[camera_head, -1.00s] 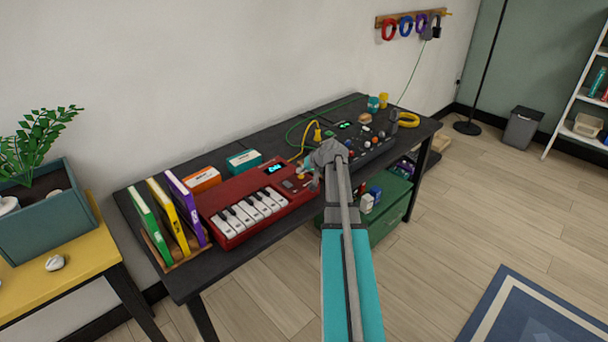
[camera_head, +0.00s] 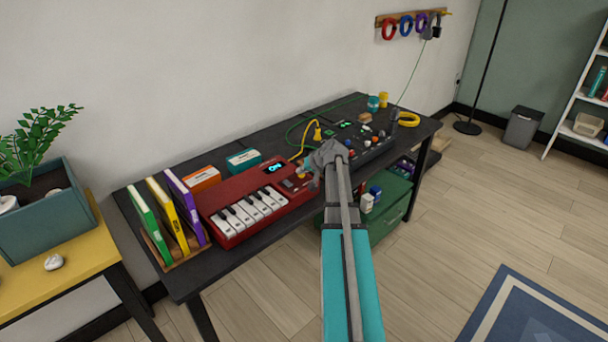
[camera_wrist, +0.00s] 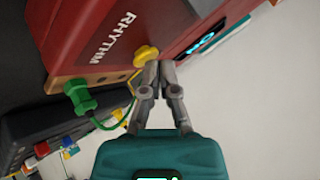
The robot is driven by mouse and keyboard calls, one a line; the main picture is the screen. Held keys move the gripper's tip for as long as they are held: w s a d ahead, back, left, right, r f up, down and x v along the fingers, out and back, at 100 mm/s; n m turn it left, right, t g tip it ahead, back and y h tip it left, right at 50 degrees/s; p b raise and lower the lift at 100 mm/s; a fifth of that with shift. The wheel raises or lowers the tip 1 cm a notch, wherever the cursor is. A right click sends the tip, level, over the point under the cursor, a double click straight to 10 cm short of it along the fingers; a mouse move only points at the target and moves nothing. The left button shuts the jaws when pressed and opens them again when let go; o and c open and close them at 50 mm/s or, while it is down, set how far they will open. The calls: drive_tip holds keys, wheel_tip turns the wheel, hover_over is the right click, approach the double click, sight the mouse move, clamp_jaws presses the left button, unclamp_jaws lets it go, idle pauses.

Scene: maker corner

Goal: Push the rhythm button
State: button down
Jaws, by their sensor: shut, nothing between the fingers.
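The red keyboard (camera_head: 228,238) lies on the dark desk, with white keys and a lit cyan display (camera_head: 275,168). In the wrist view, the word RHYTHM (camera_wrist: 113,36) is printed on the red casing (camera_wrist: 90,55), beside a round yellow button (camera_wrist: 146,54). My gripper (camera_wrist: 158,66) is shut and empty, its fingertips at the edge of this button. I cannot tell whether they press it. In the head view my gripper (camera_head: 306,172) is at the keyboard's right end, and my wrist hides part of that area.
A dark box with knobs (camera_head: 372,145) stands to the right on the desk. Upright coloured cases (camera_head: 182,208) stand at the left, and orange and teal boxes (camera_head: 243,160) behind.

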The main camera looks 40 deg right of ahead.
drive_tip(key=shift+f, duration=0.25)
drive_tip(key=shift+r, duration=0.15)
drive_tip(key=shift+r+p, duration=0.35)
drive_tip(key=shift+p, duration=0.05)
idle(0.5)
wheel_tip(320, 180, up, 6)
drive_tip(key=p, duration=0.6)
idle(0.4)
